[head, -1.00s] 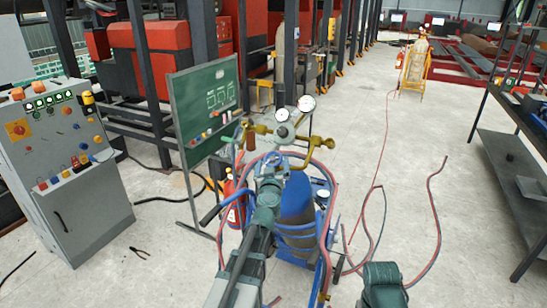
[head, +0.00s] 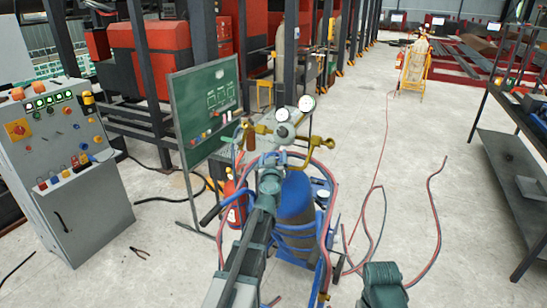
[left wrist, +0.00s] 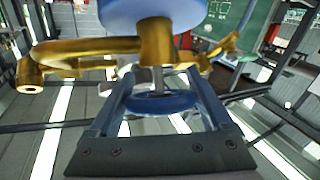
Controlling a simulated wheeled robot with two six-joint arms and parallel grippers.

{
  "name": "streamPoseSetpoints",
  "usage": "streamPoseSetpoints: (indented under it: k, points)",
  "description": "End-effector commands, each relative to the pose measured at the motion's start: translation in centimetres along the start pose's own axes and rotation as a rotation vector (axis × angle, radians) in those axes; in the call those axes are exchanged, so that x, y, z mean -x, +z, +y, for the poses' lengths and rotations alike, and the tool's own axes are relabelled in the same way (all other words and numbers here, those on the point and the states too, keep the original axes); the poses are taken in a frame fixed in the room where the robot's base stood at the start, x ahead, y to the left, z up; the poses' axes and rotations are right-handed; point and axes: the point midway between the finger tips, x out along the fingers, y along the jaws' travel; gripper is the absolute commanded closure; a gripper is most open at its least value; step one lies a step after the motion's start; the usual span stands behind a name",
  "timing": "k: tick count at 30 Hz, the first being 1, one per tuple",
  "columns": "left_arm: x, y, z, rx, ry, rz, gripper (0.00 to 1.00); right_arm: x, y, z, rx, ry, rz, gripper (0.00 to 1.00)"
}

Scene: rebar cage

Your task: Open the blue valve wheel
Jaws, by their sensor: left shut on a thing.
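The blue valve wheel (left wrist: 163,103) shows in the left wrist view, below a brass fitting (left wrist: 156,42). It lies between the two fingers of my left gripper (left wrist: 160,100), which is shut on it. In the head view my left gripper (head: 270,160) is at the top of the blue gas cylinder (head: 297,207), just under the brass regulator, and the wheel is mostly hidden there. Part of my right arm shows at the bottom; its gripper is out of view.
Two round gauges (head: 306,103) and brass fittings stand above the cylinder. Red and blue hoses (head: 383,215) trail on the floor to the right. A green board (head: 205,112) and a control cabinet (head: 75,185) stand left. A dark shelf (head: 515,185) stands right.

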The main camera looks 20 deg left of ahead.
Motion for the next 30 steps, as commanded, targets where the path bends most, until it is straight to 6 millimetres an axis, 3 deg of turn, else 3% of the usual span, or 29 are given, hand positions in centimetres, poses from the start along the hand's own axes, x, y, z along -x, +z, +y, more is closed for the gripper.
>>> streamPoseSetpoints:
  k: [8,30]
  points:
    - [0.0,-0.1,0.0,0.017,-0.038,0.000,0.72,0.3,0.0,0.0,0.000,0.000,0.000,0.50]
    - [0.1,0.0,-0.9,0.210,-0.440,0.000,0.72,2.7,0.2,0.3,0.000,0.000,0.000,0.50]
